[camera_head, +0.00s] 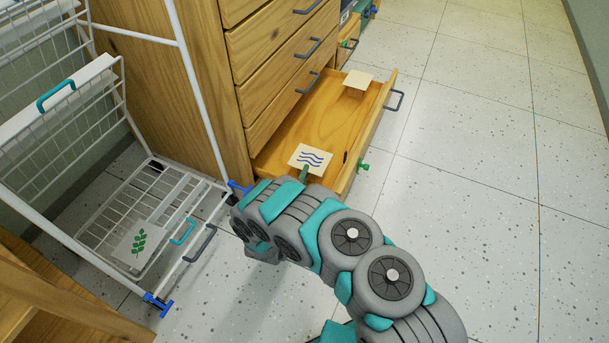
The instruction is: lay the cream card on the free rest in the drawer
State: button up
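A cream card with blue wavy lines (310,158) shows over the near end of the open bottom drawer (322,118). A dark green piece meets its lower edge; I cannot tell whether this is a fingertip or a tab on the card. I cannot tell whether the card is held or resting. A plain cream square (357,79) sits raised on a slatted support at the drawer's far end; no marking shows on it. My arm covers the area just below the wavy card, and my gripper's fingers cannot be made out clearly.
The wooden cabinet (180,100) stands behind the drawer, with shut drawers above it. A white wire cart (100,85) stands at left, with a green-leaf card (138,243) in its low basket. The drawer's middle is bare. Tiled floor (480,180) is clear at right.

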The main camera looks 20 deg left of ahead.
jog(key=shift+r, duration=0.2)
jog(key=s+p, duration=0.2)
jog(key=s, duration=1)
jog(key=shift+d, duration=0.35)
